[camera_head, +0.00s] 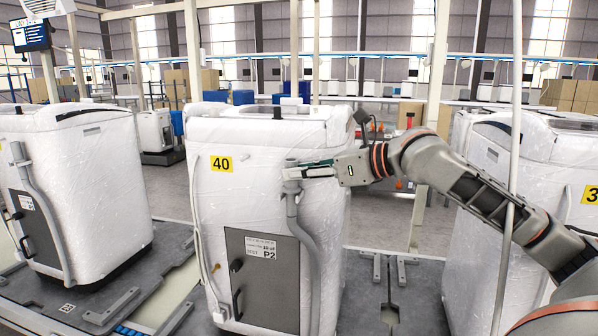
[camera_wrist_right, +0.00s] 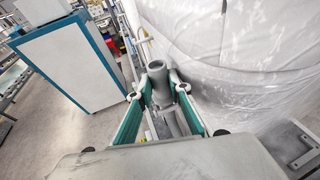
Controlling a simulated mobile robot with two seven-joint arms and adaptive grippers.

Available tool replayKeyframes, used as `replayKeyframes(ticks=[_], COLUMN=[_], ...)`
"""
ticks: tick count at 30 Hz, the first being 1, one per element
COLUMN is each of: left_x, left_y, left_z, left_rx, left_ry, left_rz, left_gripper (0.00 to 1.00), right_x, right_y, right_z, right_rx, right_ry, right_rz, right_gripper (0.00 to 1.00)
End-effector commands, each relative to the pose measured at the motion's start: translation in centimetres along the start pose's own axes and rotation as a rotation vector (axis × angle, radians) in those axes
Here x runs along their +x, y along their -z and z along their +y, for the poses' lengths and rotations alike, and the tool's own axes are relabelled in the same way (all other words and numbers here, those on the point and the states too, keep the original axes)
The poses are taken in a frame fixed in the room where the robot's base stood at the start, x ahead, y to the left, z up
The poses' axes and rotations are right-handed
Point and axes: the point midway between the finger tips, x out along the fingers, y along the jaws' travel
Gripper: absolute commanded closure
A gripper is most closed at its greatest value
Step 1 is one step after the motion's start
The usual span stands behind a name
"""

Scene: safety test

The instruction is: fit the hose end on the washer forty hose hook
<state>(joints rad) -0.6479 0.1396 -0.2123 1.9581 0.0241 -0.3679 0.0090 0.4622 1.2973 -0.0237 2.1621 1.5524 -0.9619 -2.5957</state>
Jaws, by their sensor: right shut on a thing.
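Washer forty (camera_head: 255,140), wrapped in white film with a yellow "40" label (camera_head: 221,163), stands in the middle of the head view. My right gripper (camera_head: 291,173) comes in from the right in front of it and is shut on the grey hose end (camera_head: 292,188). In the right wrist view the hose end (camera_wrist_right: 158,75) points its open mouth up between the fingers of the gripper (camera_wrist_right: 160,92). The grey hose (camera_head: 306,240) hangs from it down the washer's front. I cannot make out the hose hook; the gripper may cover it. My left gripper is not in view.
Another wrapped washer (camera_head: 75,150) with its own hose stands at the left, and one (camera_head: 540,150) at the right behind my right arm. A thin white post (camera_head: 510,200) stands by that arm. A dark panel (camera_head: 262,280) with a P2 label is on washer forty's front.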

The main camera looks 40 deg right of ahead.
Motion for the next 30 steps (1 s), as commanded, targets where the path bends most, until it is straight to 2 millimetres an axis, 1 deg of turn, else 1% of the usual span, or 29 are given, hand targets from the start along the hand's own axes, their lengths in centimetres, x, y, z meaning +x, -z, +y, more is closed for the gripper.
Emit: replayKeyframes(ticks=[20,30], left_x=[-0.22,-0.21], left_y=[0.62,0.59], left_z=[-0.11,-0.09], left_rx=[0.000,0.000], left_ry=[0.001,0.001], left_rz=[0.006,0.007], left_gripper=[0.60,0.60], right_x=[-0.12,-0.09], right_y=[-0.16,-0.11], right_z=[-0.06,-0.05], right_rx=[-0.001,-0.001], right_ry=[0.001,0.001], right_rz=[0.000,0.000], right_gripper=[1.00,1.00])
